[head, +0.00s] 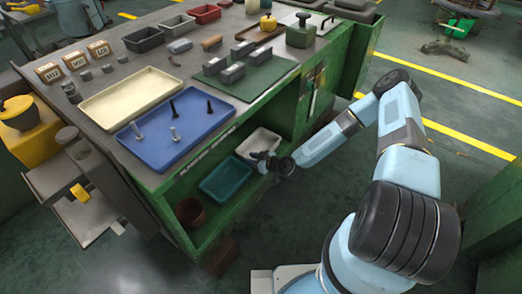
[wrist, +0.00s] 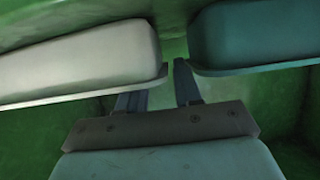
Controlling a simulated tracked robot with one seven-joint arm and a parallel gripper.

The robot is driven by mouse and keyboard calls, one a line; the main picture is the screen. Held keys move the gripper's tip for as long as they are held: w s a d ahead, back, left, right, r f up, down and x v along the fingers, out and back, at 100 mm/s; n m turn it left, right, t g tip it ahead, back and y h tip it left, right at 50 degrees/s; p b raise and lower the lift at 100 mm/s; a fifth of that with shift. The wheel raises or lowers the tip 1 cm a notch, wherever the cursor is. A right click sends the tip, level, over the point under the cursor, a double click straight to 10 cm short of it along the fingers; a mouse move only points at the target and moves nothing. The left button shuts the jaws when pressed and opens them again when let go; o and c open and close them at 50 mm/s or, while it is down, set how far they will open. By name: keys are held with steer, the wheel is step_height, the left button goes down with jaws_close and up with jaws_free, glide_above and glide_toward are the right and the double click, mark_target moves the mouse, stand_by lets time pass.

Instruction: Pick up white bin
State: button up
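The white bin (head: 262,138) sits in the open green shelf under the bench top. In the wrist view the white bin (wrist: 80,62) fills the upper left, its rim edge facing me. My gripper (head: 258,158) is at the front of this bin, overlapping its near edge in the head view. In the wrist view my gripper (wrist: 158,88) has its two fingers apart. The left finger's tip is hidden by the bin's rim, and the right finger lies in the gap between the white bin and the teal bin. I cannot tell whether either finger touches the bin.
The teal bin (head: 226,180) stands close beside the white bin, also in the wrist view (wrist: 255,35). A brown pot (head: 190,212) is farther left on the shelf. The bench top above holds a blue tray (head: 160,155), a cream tray (head: 115,108) and several small parts.

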steer(key=shift+x, duration=0.8)
jaws_close()
